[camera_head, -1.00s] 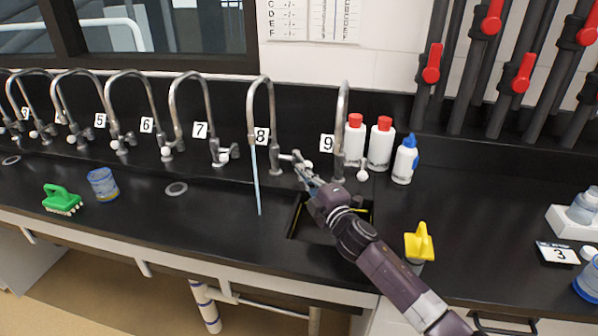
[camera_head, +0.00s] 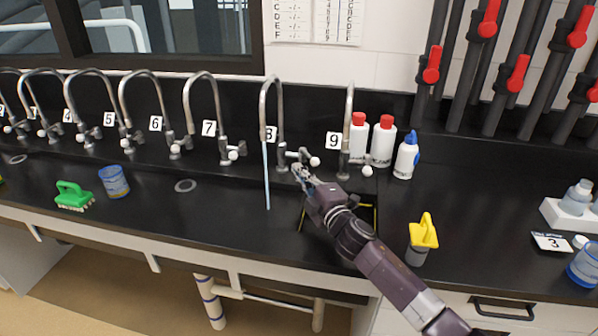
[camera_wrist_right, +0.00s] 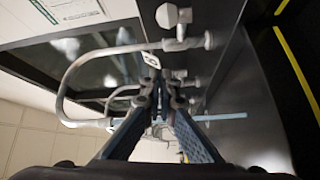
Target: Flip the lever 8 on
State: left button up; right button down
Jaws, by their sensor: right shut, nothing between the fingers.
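Tap 8 is a grey gooseneck tap (camera_head: 279,100) with a small "8" label (camera_head: 270,134) behind it. A blue stream (camera_head: 266,185) runs down from its spout. Its side lever ends in a white knob (camera_head: 314,161). My right gripper (camera_head: 298,170) is shut and empty, just below and left of the knob; I cannot tell whether it touches the lever. In the right wrist view the fingertips (camera_wrist_right: 163,70) are together, with a curved tap pipe (camera_wrist_right: 85,70), a white knob (camera_wrist_right: 167,15) and the blue stream (camera_wrist_right: 222,117) around them. My left gripper is not in view.
Tap 9 (camera_head: 347,120) stands close on the right, with white bottles (camera_head: 382,142) beyond it. Tap 7 (camera_head: 215,110) stands left. A sink opening (camera_head: 368,215) lies under my right arm. A yellow-handled object (camera_head: 423,232) stands right; a green brush (camera_head: 72,195) lies far left.

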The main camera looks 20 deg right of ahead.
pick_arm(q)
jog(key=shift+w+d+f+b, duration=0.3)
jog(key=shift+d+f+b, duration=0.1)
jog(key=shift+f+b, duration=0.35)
pick_arm(e)
jog(key=s+d+f, duration=0.1)
jog(key=s+d, duration=0.5)
jog(key=s, duration=0.1)
jog(key=shift+d, duration=0.15)
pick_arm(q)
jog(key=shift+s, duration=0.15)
pick_arm(e)
jog(key=shift+s, duration=0.1)
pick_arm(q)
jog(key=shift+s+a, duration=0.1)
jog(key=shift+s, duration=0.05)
pick_arm(e)
jog(key=shift+f, duration=0.15)
